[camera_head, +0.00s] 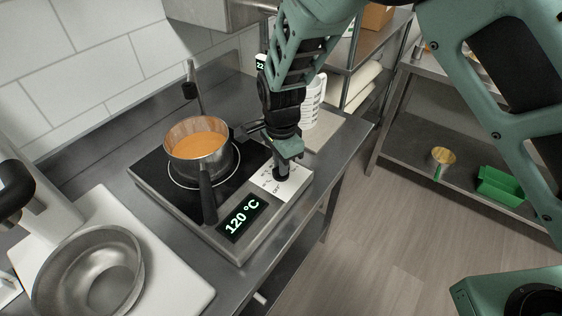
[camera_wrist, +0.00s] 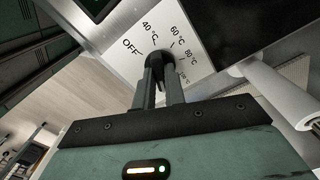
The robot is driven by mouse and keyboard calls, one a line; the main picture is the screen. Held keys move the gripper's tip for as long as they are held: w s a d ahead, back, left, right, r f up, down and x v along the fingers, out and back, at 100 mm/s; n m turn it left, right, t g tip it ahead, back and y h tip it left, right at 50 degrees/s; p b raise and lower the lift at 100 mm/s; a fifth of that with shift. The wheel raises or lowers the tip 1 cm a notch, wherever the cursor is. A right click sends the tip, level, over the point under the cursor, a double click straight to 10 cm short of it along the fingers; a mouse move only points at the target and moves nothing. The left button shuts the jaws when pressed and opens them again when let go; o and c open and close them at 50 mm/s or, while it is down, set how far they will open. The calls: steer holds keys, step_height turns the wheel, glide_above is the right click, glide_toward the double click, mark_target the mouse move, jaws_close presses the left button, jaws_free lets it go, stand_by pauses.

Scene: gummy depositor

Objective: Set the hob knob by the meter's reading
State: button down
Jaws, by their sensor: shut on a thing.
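The hob (camera_head: 150,180) stands on the steel counter, with a pot of orange liquid (camera_head: 198,146) on its ring. The meter (camera_head: 241,217) on the hob's front reads 120 °C in green. The black hob knob (camera_wrist: 158,66) sits on a white dial plate (camera_wrist: 196,24) marked OFF, 40 °C, 60 °C, 80 °C and a further partly hidden mark. My gripper (camera_head: 283,174) is over the dial from above. In the wrist view its fingers (camera_wrist: 158,85) are shut on the knob. The fingers hide part of the knob, and I cannot tell where its pointer stands.
A metal bowl (camera_head: 88,277) lies on a white board at the left. A white measuring jug (camera_head: 313,100) stands behind my gripper. A shelf (camera_head: 430,150) at the right holds a green bin (camera_head: 500,184) and a small tin (camera_head: 441,160). The floor in front is clear.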

steer(key=shift+w+r, duration=0.1)
steer(key=c, duration=1.5)
jaws_free()
steer(key=shift+o, duration=0.2)
step_height(320, 180, up, 17)
steer(key=b, duration=0.3)
steer(key=shift+r, duration=0.15)
steer(key=s+d+f+n, duration=0.1)
steer(key=s+d+n, duration=0.5)
steer(key=s+n, duration=0.4)
steer(key=s+d+f+n, duration=0.2)
steer(key=s+d+n, duration=0.4)
steer(key=s, duration=0.8)
steer(key=n, duration=0.3)
steer(key=shift+s+f+n+y, duration=0.15)
steer(key=shift+s+n+y, duration=0.15)
steer(key=shift+n, duration=0.1)
